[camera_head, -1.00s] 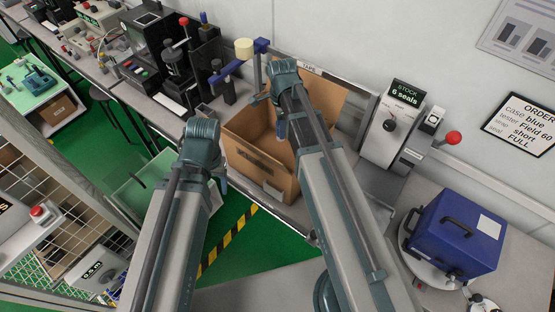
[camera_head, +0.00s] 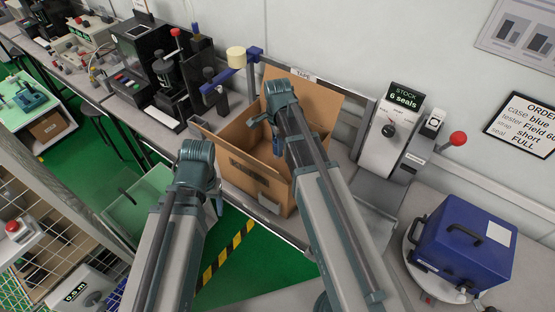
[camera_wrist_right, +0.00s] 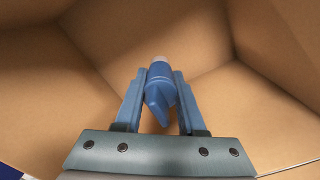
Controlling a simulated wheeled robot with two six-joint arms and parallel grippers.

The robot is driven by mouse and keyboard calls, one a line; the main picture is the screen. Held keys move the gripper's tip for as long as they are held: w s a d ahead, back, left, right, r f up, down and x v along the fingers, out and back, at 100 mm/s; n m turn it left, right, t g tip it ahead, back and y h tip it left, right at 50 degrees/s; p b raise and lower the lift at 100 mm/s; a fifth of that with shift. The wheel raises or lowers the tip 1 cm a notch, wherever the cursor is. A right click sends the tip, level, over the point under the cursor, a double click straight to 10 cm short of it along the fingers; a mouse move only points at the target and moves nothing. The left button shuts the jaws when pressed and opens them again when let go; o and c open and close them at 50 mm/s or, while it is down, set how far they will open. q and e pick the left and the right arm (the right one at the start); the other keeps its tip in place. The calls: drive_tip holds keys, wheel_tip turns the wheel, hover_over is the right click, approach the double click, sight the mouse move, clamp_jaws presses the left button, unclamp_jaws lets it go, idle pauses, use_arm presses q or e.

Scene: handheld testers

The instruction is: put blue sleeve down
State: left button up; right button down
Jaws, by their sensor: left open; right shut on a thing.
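My right gripper (camera_wrist_right: 161,98) is shut on the blue sleeve (camera_wrist_right: 160,88), a small blue piece with a pale end and a pointed tip. In the right wrist view, cardboard walls surround the sleeve. In the head view, my right gripper (camera_head: 275,140) is over the open cardboard box (camera_head: 252,172), within its opening; the arm hides part of the box. I cannot tell whether the sleeve touches the box bottom. My left gripper (camera_head: 218,203) is open, left of the box's front and outside it.
A blue case (camera_head: 462,243) sits on a round turntable at the right. A seal dispenser (camera_head: 388,130) with a red-knobbed lever stands right of the box. A black press (camera_head: 168,75) stands at the left. An order sheet (camera_head: 527,125) hangs on the wall.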

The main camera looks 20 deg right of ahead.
drive_tip(key=shift+f, duration=0.1)
drive_tip(key=shift+f+b, duration=1.75)
drive_tip(key=shift+f, duration=0.05)
drive_tip(key=shift+f+b, duration=0.55)
drive_tip(key=shift+f, duration=0.1)
drive_tip(key=c, duration=0.5)
unclamp_jaws()
